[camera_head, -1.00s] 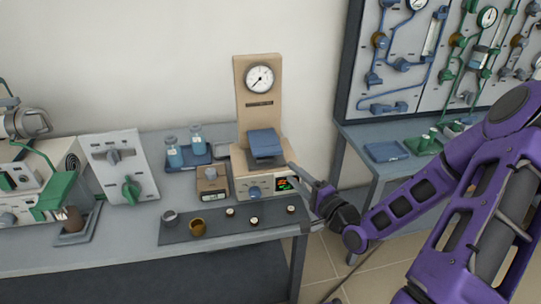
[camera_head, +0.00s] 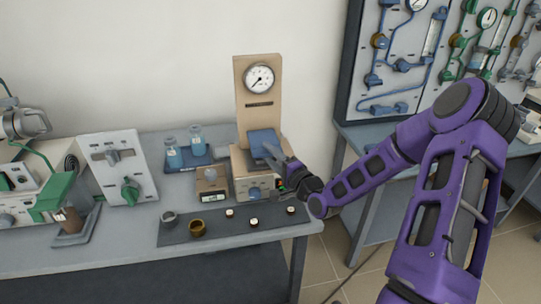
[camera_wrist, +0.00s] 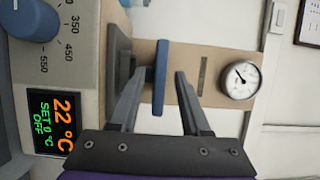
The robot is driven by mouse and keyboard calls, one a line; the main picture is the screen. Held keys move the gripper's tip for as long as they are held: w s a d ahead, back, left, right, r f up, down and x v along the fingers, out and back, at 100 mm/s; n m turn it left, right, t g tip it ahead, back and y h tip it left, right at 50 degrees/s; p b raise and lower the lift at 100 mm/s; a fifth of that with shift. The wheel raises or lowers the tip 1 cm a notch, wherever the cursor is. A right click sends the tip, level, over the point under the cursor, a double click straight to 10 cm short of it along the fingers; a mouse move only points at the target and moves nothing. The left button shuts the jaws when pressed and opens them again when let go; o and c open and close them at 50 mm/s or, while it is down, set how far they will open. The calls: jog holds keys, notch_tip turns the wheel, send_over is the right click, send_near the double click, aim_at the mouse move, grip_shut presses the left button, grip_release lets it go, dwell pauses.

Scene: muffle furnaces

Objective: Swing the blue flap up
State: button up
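The blue flap (camera_head: 263,140) is on top of a small beige furnace unit (camera_head: 240,184). In the wrist view the flap (camera_wrist: 160,78) shows nearly edge-on, as a narrow blue plate. My gripper (camera_head: 276,160) is at the flap's front right side in the head view. In the wrist view my gripper (camera_wrist: 158,78) is open, with one finger on each side of the flap. A gap shows between the flap and each finger. Whether a fingertip touches the flap is not clear.
A tall beige back panel with a round gauge (camera_head: 259,79) rises behind the flap. The unit's display (camera_wrist: 54,124) reads 22 °C and OFF. A dark mat (camera_head: 215,232) with small cups lies in front. A blue tray (camera_head: 190,157) with two bottles stands to the left.

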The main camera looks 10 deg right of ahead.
grip_shut()
dwell(1.2)
